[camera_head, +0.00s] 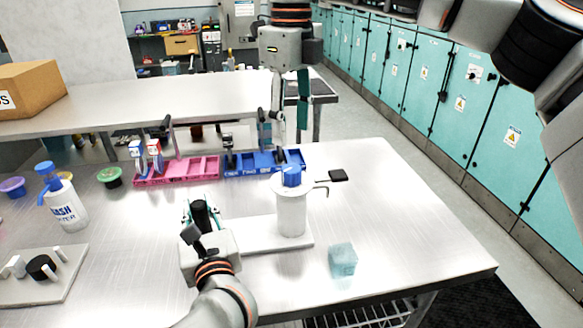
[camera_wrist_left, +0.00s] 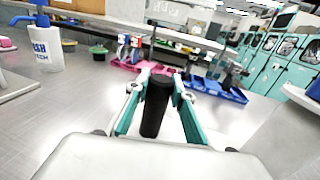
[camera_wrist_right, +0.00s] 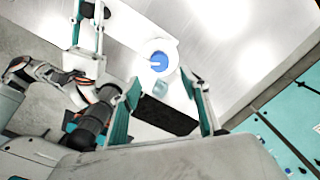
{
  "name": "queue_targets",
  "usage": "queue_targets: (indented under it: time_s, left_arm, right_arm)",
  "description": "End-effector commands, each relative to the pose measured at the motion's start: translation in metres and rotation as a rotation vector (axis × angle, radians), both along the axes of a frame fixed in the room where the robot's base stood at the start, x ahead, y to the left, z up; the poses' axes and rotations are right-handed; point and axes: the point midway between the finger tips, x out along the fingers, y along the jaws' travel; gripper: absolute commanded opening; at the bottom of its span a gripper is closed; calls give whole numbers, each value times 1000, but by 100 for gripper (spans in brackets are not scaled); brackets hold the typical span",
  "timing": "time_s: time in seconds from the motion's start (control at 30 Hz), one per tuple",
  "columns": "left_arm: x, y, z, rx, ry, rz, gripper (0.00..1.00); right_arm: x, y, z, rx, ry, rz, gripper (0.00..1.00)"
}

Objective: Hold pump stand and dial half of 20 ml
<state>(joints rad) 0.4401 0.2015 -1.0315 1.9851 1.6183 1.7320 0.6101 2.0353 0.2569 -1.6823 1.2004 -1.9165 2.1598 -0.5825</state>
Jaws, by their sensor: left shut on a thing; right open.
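The pump stand has a white base plate (camera_head: 262,236) on the table, and a black upright post (camera_head: 200,213) stands at its left. My left gripper (camera_head: 200,208) is shut on the post; the left wrist view shows the black post (camera_wrist_left: 155,105) between the fingers. A white cylindrical vessel (camera_head: 291,212) with a blue top (camera_head: 292,176) stands upright at the plate's right; it also shows from above in the right wrist view (camera_wrist_right: 172,50). My right gripper (camera_head: 289,125) is open and points down above and behind the vessel. No dial markings are readable.
A translucent teal cube (camera_head: 343,260) lies right of the plate. Pink (camera_head: 190,171) and blue (camera_head: 245,170) trays sit behind. A white wash bottle (camera_head: 66,205) stands left, near a grey plate (camera_head: 75,280). A black object (camera_head: 338,175) lies right.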

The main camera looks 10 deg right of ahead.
Motion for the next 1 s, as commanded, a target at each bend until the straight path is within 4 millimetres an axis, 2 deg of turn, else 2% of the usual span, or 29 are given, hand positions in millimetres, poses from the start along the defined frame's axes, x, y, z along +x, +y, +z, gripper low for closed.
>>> queue_targets:
  time_s: [0.3,0.5,0.7,0.97,1.0]
  left_arm:
    - [0,0,-1,1,2,-1,0]
    - [0,0,-1,1,2,-1,0]
    - [0,0,-1,1,2,-1,0]
    - [0,0,-1,1,2,-1,0]
    - [0,0,-1,1,2,-1,0]
  right_arm:
    - [-1,0,-62,3,6,4,45]
    - [-1,0,-89,4,4,2,45]
    - [-1,0,-101,3,1,1,45]
    - [-1,0,-102,3,1,2,45]
    - [-1,0,-102,3,1,2,40]
